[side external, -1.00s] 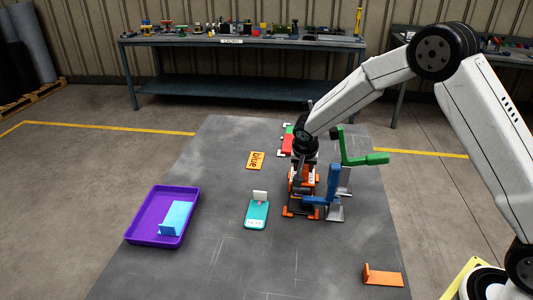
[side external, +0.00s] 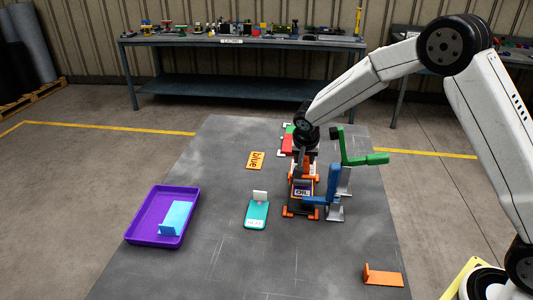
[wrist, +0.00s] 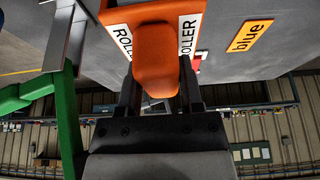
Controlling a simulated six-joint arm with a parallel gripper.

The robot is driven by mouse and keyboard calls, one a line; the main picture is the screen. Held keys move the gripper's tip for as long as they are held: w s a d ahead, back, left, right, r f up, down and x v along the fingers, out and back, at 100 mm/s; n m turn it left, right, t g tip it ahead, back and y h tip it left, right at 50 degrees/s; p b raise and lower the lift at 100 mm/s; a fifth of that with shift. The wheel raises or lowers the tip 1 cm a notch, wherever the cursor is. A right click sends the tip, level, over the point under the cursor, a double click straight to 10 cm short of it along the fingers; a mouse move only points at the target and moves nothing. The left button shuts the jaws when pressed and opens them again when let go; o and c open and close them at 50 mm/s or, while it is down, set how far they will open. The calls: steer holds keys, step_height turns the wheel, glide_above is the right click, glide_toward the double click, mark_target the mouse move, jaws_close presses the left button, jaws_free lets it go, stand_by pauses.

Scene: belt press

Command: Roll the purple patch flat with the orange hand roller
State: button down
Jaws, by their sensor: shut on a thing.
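My gripper (wrist: 155,110) is shut on the orange handle of the hand roller (wrist: 154,60). White labels reading ROLLER show on both sides of its orange frame in the wrist view. In the side view my gripper (side external: 302,168) points down above a low fixture with orange feet (side external: 288,212), between the upright levers and the teal item. A small white label with a dark bluish surround (side external: 302,191) shows there; I cannot tell what it belongs to. The purple patch cannot be made out for certain, and the roller's contact with anything below is hidden.
Blue (side external: 333,185) and green (side external: 362,159) lever clamps stand close on the right. A teal item (side external: 256,213), yellow "blue" card (side external: 255,160), and purple tray (side external: 135,234) holding a light-blue angled piece lie left. An orange bracket (side external: 383,277) lies in front.

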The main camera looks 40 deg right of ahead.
steer(key=shift+r, duration=2.25)
